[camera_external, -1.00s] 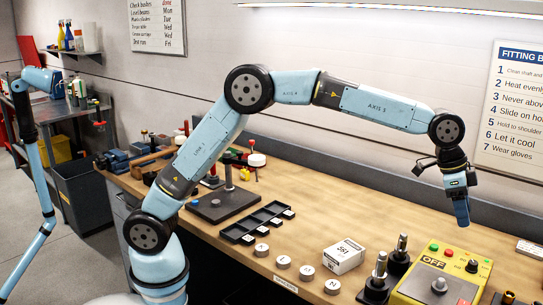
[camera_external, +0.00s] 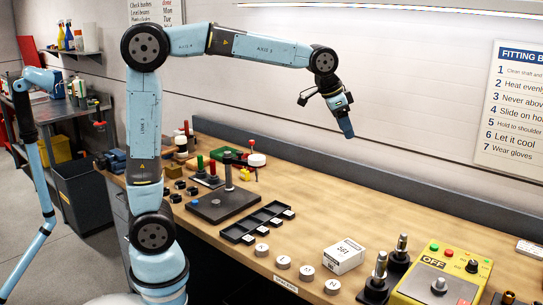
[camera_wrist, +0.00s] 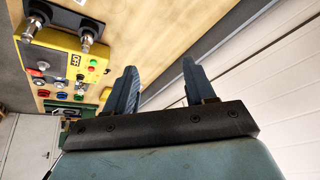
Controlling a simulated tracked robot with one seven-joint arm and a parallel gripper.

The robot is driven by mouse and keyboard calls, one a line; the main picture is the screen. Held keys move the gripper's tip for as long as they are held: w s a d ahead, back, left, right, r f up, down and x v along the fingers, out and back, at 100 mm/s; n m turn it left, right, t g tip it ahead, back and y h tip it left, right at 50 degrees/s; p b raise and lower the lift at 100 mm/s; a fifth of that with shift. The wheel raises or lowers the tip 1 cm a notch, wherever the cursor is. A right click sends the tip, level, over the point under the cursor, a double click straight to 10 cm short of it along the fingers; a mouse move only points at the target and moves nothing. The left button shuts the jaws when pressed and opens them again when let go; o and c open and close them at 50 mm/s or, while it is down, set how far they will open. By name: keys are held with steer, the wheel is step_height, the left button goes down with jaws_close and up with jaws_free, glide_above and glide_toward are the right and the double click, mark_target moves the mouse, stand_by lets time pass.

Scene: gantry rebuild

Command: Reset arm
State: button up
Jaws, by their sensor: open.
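My gripper (camera_external: 347,132) is high above the bench, in front of the back wall, and points down and slightly right in the external view. In the wrist view my gripper (camera_wrist: 156,85) shows two blue fingers spread apart with nothing between them. It touches nothing. My arm rises upright from its base at the left, and its upper part reaches right, high over the wooden workbench (camera_external: 330,190).
A yellow control box (camera_external: 450,265) and dark stands with metal posts (camera_external: 402,246) are at the right. A white box (camera_external: 343,257), round pale discs (camera_external: 283,262), a black tray (camera_external: 240,235) and a dark plate with a post (camera_external: 210,208) lie on the bench. Air around my gripper is clear.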

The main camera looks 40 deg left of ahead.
steer(key=s+a+n, duration=0.2)
steer(key=s+a, duration=0.1)
steer(key=a, duration=0.9)
steer(key=s+a+f+n+y, duration=0.1)
steer(key=s+a+f+n, duration=0.2)
steer(key=s+a, duration=0.6)
steer(key=s+a+f+n+t+y, duration=0.1)
steer(key=s+a+f+n, duration=0.3)
steer(key=s+a, duration=0.6)
steer(key=a+f, duration=0.1)
steer(key=a, duration=0.2)
steer(key=shift+s+f+t+y, duration=0.15)
steer(key=shift+s+t+y, duration=0.15)
steer(key=shift+y, duration=0.1)
